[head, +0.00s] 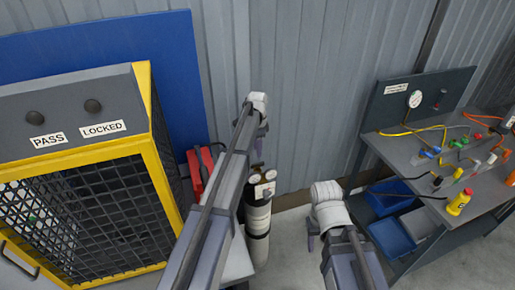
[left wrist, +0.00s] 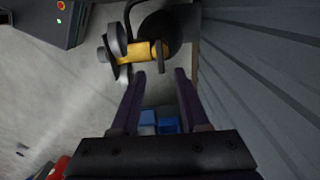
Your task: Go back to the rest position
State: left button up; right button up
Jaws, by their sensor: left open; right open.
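My left gripper (left wrist: 160,76) is open in the left wrist view, with its two dark fingers apart and nothing between their tips. In the head view my left arm reaches up the middle, and its fingers are not clearly visible. My right arm comes in from the bottom right of the head view. My right gripper (head: 312,238) shows only in small part beside its white wrist and holds nothing that I can see. A cylinder (head: 258,213) with gauges stands upright beside my left arm, partly hidden by it.
A yellow-framed mesh cage (head: 160,170) with PASS and LOCKED labels stands at left before a blue panel (head: 110,50). A yellow-and-grey fitting (left wrist: 133,50) lies beyond my left fingers.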

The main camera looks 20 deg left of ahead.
dwell(0.4)
pick_arm(q)
jog(key=s+d+n, duration=0.2)
jog(key=s+d, duration=0.3)
jog(key=s, duration=0.7)
jog(key=s+d+f+n+b, duration=0.1)
jog(key=s+d+n, duration=0.2)
jog(key=s, duration=0.9)
jog(key=s+d+n+y, duration=0.1)
jog(key=s+d+n, duration=0.1)
jog(key=s+d, duration=0.6)
jog(key=s, duration=0.4)
jog(key=shift+s+d+f+n+b, duration=0.2)
jog(key=shift+f+n+b, duration=0.05)
jog(key=shift+n+b, duration=0.1)
